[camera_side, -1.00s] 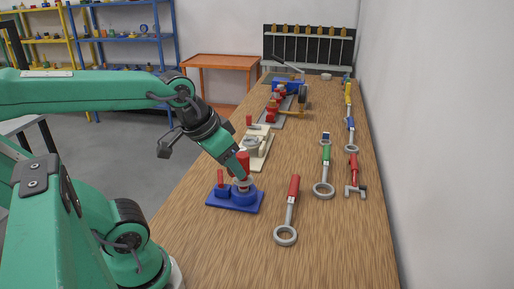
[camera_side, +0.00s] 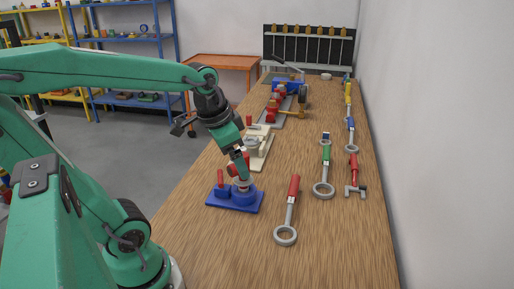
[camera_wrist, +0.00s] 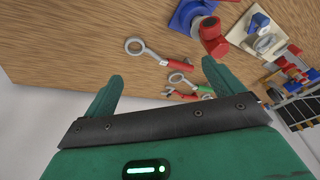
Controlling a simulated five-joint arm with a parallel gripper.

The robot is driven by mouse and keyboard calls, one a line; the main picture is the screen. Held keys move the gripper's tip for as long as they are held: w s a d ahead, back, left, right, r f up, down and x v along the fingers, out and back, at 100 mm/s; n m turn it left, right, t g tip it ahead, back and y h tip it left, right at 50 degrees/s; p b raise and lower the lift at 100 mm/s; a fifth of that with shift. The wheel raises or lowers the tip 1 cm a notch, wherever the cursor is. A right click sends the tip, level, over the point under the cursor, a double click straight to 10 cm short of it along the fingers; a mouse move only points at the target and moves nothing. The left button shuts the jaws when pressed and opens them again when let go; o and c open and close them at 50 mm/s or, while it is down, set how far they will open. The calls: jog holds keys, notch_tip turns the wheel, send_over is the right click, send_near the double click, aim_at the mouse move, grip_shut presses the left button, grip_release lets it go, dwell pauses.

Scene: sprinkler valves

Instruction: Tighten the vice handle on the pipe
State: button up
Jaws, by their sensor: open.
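A blue base plate (camera_side: 223,207) near the front of the table bears a blue fitting with a red upright piece (camera_side: 246,159) and a smaller red-topped post (camera_side: 220,178). My gripper (camera_side: 240,158) is open at the red upright piece and partly hides it. In the wrist view my gripper (camera_wrist: 160,85) has nothing between its fingers; the red piece (camera_wrist: 212,38) shows just beyond the right fingertip. Whether they touch I cannot tell. Farther back, a red fixture (camera_side: 271,113) with a yellow-brown bar (camera_side: 291,113) stands on a grey plate; I cannot tell which is the vice.
A beige fixture (camera_side: 260,152) stands just behind the blue base plate. A red-handled ring wrench (camera_side: 291,204), a green-handled one (camera_side: 325,174) and a red pipe tool (camera_side: 353,175) lie to the right. A wall bounds the right edge. The front table area is clear.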

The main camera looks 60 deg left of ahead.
jog(key=w+a+f+m+g, duration=0.2)
jog(key=w+a+f, duration=0.15)
jog(key=a, duration=0.45)
jog(key=m+g, duration=0.1)
jog(key=g, duration=0.1)
send_over(220, 176)
jog(key=shift+h, duration=0.4)
notch_tip(220, 176, down, 6)
jog(key=shift+r, duration=0.25)
jog(key=shift+f, duration=3.9)
jog(key=c, duration=1)
